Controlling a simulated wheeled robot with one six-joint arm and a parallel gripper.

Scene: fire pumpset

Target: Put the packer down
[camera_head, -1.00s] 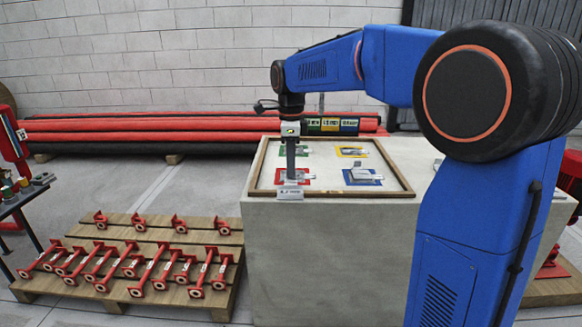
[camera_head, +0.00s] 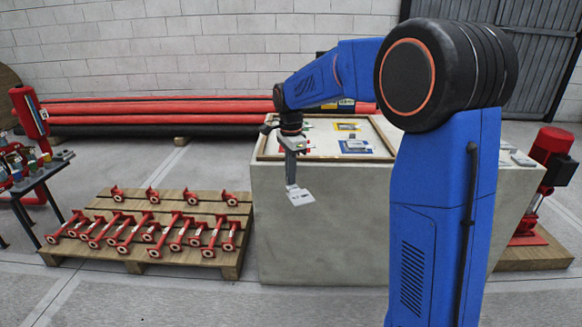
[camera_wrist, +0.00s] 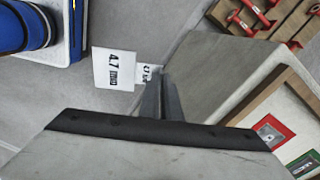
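The packer (camera_head: 301,197) is a small flat pale plate with dark print. It hangs at the tip of my gripper (camera_head: 293,178), in the air in front of the concrete block's near left edge. In the wrist view, its white tag reads "4.7 mm" (camera_wrist: 115,69), just beyond the fingertips (camera_wrist: 160,95). The fingers are close together on it, and the grip itself is partly hidden. The wood-framed tray (camera_head: 330,160) lies on the block behind my gripper. It has a yellow mat (camera_head: 347,126), a blue mat (camera_head: 345,149) with a packer, and a red mat (camera_wrist: 270,132).
The concrete block (camera_head: 320,230) stands below the tray. A pallet (camera_head: 225,255) with several red pipe pieces is on the floor to the left, beside a dark table (camera_head: 40,176). A red pump (camera_head: 552,150) stands at right. The floor in front is clear.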

